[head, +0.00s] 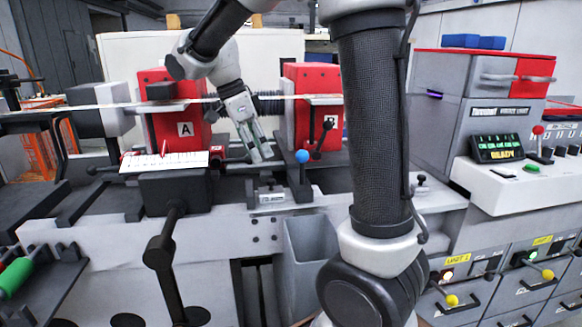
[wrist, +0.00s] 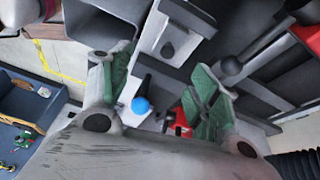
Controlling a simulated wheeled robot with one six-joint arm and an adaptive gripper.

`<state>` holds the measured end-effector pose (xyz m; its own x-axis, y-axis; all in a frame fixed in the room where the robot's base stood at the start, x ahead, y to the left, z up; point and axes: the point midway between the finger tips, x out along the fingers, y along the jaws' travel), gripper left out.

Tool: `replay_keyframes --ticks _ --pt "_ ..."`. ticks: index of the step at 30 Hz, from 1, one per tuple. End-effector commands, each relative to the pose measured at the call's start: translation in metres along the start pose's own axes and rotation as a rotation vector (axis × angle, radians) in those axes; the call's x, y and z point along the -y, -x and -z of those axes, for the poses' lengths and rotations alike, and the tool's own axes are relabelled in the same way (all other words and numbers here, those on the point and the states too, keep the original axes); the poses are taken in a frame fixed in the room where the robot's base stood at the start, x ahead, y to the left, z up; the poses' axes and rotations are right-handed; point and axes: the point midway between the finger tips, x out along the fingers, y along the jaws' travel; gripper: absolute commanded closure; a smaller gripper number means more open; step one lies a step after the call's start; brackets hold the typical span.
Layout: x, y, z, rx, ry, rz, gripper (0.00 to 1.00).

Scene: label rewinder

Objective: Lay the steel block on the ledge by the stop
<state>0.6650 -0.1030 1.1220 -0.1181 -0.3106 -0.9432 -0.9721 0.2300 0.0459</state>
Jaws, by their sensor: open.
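My gripper (head: 259,154) hangs over the machine between the red units A and B, fingers pointing down. In the wrist view my gripper (wrist: 152,68) shows two green-padded fingers spread apart, with nothing held between them. I cannot tell for sure which part is the steel block, the ledge or the stop.
Red unit A (head: 165,128) and red unit B (head: 307,80) flank the gripper. A grey open bin (head: 311,250) stands below the front edge.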

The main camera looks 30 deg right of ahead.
Motion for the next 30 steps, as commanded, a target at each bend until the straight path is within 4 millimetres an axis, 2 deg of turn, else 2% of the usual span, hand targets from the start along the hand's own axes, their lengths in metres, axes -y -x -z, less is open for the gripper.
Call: replay_keyframes --ticks 3,9,15,18,24,30 --pt "-0.032 0.004 0.027 0.077 0.248 0.057 0.39" --pt "-0.092 -0.002 0.062 0.154 0.762 0.234 0.39" --pt "-0.147 -0.018 0.079 0.105 1.245 0.46 0.39" --pt "-0.167 -0.027 0.082 0.045 1.434 0.552 0.39" --pt "-0.186 -0.039 0.084 -0.052 1.644 0.647 0.39" --pt "-0.188 -0.04 0.083 -0.069 1.678 0.66 0.39"
